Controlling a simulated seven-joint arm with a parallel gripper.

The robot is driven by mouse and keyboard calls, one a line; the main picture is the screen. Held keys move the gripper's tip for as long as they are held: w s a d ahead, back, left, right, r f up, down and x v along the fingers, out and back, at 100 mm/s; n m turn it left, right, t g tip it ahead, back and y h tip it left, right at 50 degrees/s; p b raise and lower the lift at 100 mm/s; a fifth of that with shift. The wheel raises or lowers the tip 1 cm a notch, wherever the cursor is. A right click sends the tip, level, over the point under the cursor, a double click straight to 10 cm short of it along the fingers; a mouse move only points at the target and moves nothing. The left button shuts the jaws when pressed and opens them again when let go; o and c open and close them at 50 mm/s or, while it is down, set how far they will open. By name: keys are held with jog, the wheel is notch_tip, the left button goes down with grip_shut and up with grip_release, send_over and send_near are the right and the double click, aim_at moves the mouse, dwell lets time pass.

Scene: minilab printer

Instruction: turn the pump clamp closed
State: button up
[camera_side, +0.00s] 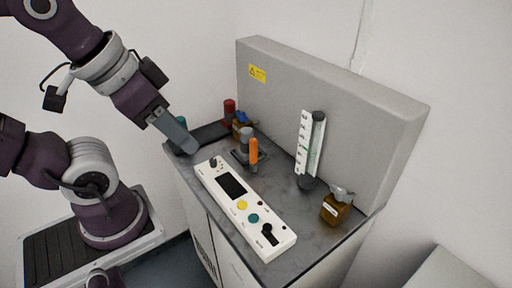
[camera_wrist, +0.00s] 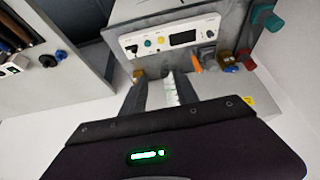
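The pump (camera_side: 246,137) is a small grey and dark unit behind the white control panel. Its clamp appears to be the orange lever (camera_side: 253,150), standing roughly upright in the side view. The orange lever also shows in the wrist view (camera_wrist: 196,64), right of the fingers. My gripper (camera_side: 190,148) is left of the pump in the side view, above the bench and apart from the lever. In the wrist view my gripper (camera_wrist: 161,92) has its two dark fingers apart with nothing held between them. The pump's base is partly hidden behind the lever.
The white control panel (camera_side: 212,178) has a screen, yellow and teal buttons and a black switch. A grey backboard (camera_side: 335,85) closes the rear.

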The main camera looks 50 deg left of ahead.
jog(key=shift+o, duration=0.5)
jog(key=shift+w, duration=0.2)
jog(key=m+g, duration=0.5)
send_over(253, 150)
notch_tip(253, 150, down, 15)
jog(key=shift+w, duration=0.15)
jog(key=shift+g, duration=0.3)
jog(key=f, duration=0.5)
jog(key=a+f, duration=0.1)
jog(key=f, duration=0.2)
jog(key=shift+w+f, duration=0.2)
jog(key=shift+w, duration=0.05)
jog(key=shift+f, duration=0.3)
grip_shut()
